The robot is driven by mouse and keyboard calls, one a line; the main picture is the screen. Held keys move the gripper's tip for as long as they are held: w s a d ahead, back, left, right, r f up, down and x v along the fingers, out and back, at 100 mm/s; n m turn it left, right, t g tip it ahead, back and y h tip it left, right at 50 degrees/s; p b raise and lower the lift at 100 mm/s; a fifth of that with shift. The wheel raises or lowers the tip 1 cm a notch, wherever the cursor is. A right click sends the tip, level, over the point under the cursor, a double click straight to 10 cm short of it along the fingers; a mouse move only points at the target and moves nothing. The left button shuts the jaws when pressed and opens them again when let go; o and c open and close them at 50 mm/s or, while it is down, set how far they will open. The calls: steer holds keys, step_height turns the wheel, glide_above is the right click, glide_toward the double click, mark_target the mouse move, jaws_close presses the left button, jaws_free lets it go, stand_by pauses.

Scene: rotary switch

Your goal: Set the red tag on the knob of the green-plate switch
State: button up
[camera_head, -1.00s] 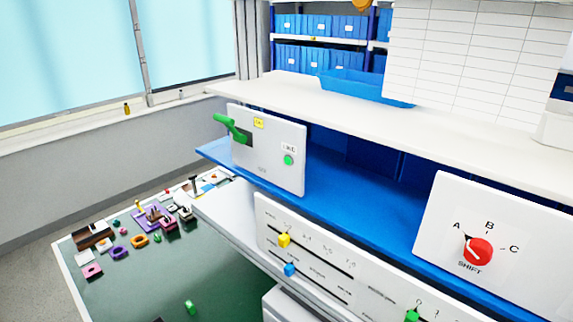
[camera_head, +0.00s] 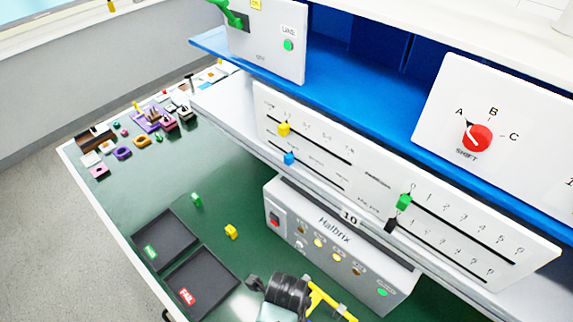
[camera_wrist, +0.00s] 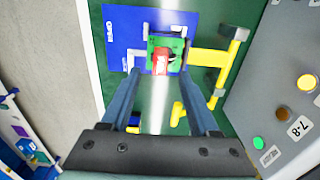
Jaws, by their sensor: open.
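In the wrist view a small green plate (camera_wrist: 178,44) lies ahead of my gripper. A red piece (camera_wrist: 161,61) with a pale part beside it is on this plate; I cannot tell whether it is the knob, the tag, or both. My gripper (camera_wrist: 158,76) is open, its two fingers either side of the red piece in the picture; I cannot tell how far short of it they are. In the head view the green plate is not seen, and dark and pale parts of my arm show at the bottom.
Yellow pipework (camera_wrist: 222,62) stands right of the green plate, beside a blue sheet (camera_wrist: 122,30). A grey box (camera_head: 340,235) with buttons stands on the green table. Two dark trays (camera_head: 165,240) (camera_head: 203,283) lie left. A red SHIFT knob (camera_head: 477,138) is on an upper white panel.

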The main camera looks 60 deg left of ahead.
step_height(320, 180, up, 8)
steer(key=shift+f+b, duration=0.15)
steer(key=shift+b, duration=0.25)
step_height(320, 180, up, 9)
steer(key=p, duration=1)
stand_by(0.3)
